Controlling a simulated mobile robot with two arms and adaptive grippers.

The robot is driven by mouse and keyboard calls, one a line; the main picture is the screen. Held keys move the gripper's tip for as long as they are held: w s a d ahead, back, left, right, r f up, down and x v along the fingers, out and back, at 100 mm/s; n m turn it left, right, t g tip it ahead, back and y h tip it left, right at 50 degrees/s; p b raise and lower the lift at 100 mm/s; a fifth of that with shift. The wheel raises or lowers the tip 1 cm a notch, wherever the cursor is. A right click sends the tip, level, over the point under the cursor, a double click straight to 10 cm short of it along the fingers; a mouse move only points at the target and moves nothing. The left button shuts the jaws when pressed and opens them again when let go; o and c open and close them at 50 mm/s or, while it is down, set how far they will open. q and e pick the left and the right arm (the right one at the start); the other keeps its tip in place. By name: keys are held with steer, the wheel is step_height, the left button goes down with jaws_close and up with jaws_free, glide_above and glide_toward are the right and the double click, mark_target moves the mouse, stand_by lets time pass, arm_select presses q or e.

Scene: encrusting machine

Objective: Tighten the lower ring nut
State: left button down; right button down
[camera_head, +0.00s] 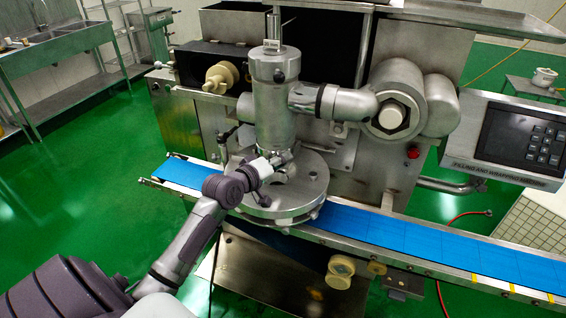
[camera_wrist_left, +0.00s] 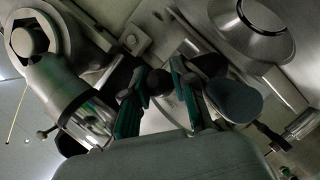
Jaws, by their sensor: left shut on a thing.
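A vertical steel cylinder (camera_head: 275,112) stands over a round steel plate (camera_head: 292,205) on the machine. The lower ring nut seems to be at the cylinder's foot, where my gripper covers much of it; I cannot make out its full outline. My left gripper (camera_head: 282,158) reaches in from the left and touches the cylinder's foot. In the left wrist view its two green-padded fingers (camera_wrist_left: 158,84) are close around a dark rounded knob-like part (camera_wrist_left: 160,82), apparently part of the nut. My right gripper is in neither view.
A blue conveyor belt (camera_head: 395,235) passes beneath the round plate. A side pipe (camera_head: 345,102) joins the cylinder to a large hex-capped housing (camera_head: 398,105). A control panel (camera_head: 515,140) stands at the right. Green floor is free at the left.

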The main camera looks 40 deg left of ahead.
arm_select(q)
steer(key=c, duration=0.9)
jaws_free()
steer(key=v, duration=1.2)
